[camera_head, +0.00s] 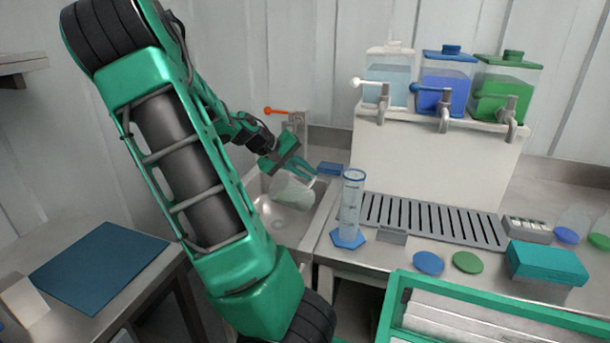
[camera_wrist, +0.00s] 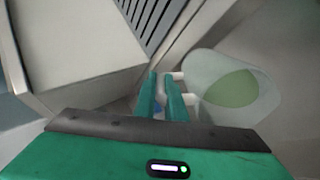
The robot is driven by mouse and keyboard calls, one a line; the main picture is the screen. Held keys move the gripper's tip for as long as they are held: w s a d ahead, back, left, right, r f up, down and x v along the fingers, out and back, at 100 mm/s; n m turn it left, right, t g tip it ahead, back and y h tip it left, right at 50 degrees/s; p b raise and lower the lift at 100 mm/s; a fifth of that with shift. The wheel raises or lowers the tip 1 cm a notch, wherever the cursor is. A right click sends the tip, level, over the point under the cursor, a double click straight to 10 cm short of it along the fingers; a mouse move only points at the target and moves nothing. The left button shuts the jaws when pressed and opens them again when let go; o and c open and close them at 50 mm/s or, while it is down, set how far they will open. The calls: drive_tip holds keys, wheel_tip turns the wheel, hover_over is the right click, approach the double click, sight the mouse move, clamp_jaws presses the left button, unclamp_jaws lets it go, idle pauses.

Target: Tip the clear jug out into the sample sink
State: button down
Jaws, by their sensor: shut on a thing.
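The clear jug (camera_head: 291,191) is held over the sample sink (camera_head: 274,217), tilted well over onto its side. My gripper (camera_head: 303,170) is at the jug's upper right and is shut on its handle. In the wrist view, the gripper (camera_wrist: 165,98) closes between pale handle stubs, and the jug (camera_wrist: 203,75) lies to the right with a pale green patch showing through its wall. The jug's mouth is not clearly visible, and I cannot tell whether any liquid is running out.
An orange-handled tap (camera_head: 297,125) stands behind the sink. A measuring cylinder (camera_head: 351,205) with a blue base stands right of it, beside a drain grate (camera_head: 430,222). Three dispensers with taps stand on a white stand (camera_head: 440,155). A teal box (camera_head: 546,263) lies at the right.

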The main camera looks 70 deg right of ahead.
drive_tip(key=shift+w+a+f+g+h, duration=0.1)
drive_tip(key=shift+w+a+g+h, duration=0.25)
drive_tip(key=shift+g+h, duration=0.2)
drive_tip(key=shift+w+a+h, duration=0.1)
drive_tip(key=shift+h, duration=0.15)
drive_tip(key=shift+w+a+r+g+h, duration=0.3)
drive_tip(key=shift+r+g+h, duration=0.15)
drive_tip(key=shift+r, duration=0.1)
drive_tip(key=shift+w+a+r+g+h, duration=0.2)
drive_tip(key=shift+a+r+g+h, duration=0.1)
drive_tip(key=shift+r+g+h, duration=0.2)
drive_tip(key=shift+w+a+r+g+h, duration=0.5)
drive_tip(key=shift+w+a+r+h, duration=0.15)
drive_tip(key=shift+a+r, duration=0.15)
drive_tip(key=shift+w+a+r+g+h, duration=0.5)
drive_tip(key=shift+w+a+g+h, duration=0.1)
drive_tip(key=shift+a+h, duration=0.1)
drive_tip(key=w+a+r+g+h, duration=0.1)
drive_tip(key=w+a+g+h, duration=0.2)
drive_tip(key=w+a+h, duration=0.1)
drive_tip(key=shift+a+g, duration=0.3)
drive_tip(key=shift+a, duration=0.1)
